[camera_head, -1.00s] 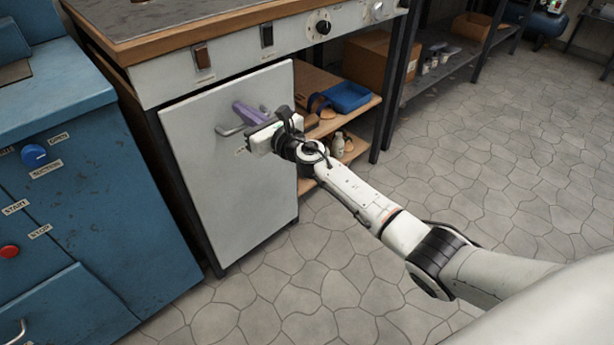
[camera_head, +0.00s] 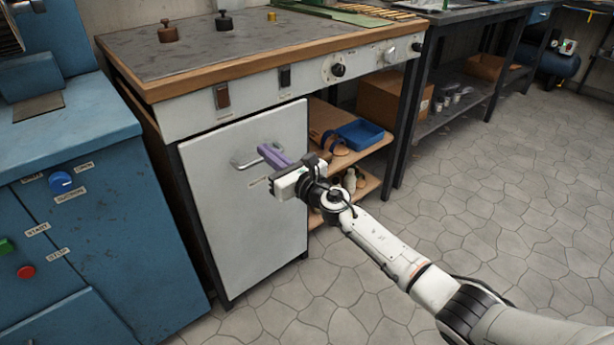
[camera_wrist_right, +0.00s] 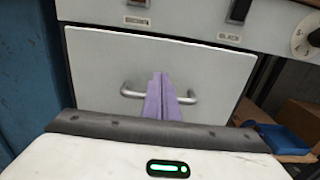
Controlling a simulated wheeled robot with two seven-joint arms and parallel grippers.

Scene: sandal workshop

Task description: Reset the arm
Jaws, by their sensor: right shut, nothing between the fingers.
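My right arm (camera_head: 385,250) comes in from the lower right in the head view. My right gripper (camera_head: 268,152), with purple fingers, is shut and empty in front of the grey cabinet door. The door (camera_head: 235,215) looks closed, and its metal handle (camera_head: 240,163) is just left of the fingertips. In the right wrist view the shut purple fingers (camera_wrist_right: 161,85) overlap the middle of the handle (camera_wrist_right: 128,91); I cannot tell whether they touch it. My left gripper is not in view.
A workbench (camera_head: 190,62) with switches and knobs is above the door. Open shelves to its right hold a blue tray (camera_head: 362,132) and a cardboard box (camera_head: 385,100). A blue machine (camera_head: 100,215) stands at the left. The tiled floor (camera_head: 500,190) at the right is clear.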

